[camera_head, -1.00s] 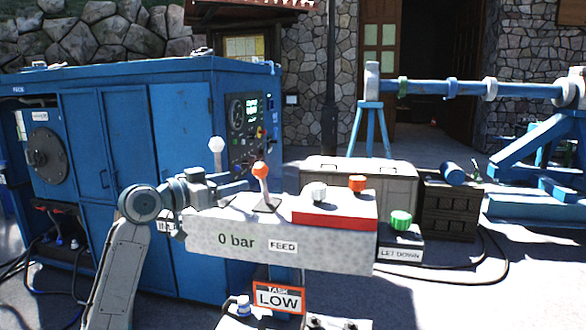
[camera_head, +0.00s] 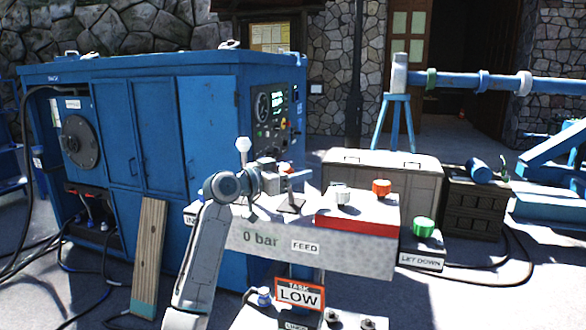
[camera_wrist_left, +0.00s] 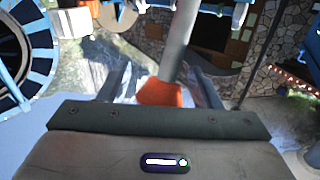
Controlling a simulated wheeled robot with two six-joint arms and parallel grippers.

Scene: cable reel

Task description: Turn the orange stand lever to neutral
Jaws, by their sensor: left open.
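The orange stand lever knob (camera_head: 286,168) shows just above my left gripper (camera_head: 298,182) in the head view, on top of the grey control stand (camera_head: 262,236). The gripper hides most of the lever's shaft; its base plate shows below. In the left wrist view the orange knob (camera_wrist_left: 160,93) lies between the two spread fingers, with its grey shaft running away from it. My left gripper is open around the lever; I cannot tell whether a finger touches it. My right gripper is not in view.
A white-knobbed lever (camera_head: 243,146) stands left of the orange one, close to my left gripper. A white knob (camera_head: 341,194), an orange-red knob (camera_head: 381,187) and a green knob (camera_head: 423,227) are to the right. A blue cabinet (camera_head: 160,130) is behind at left.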

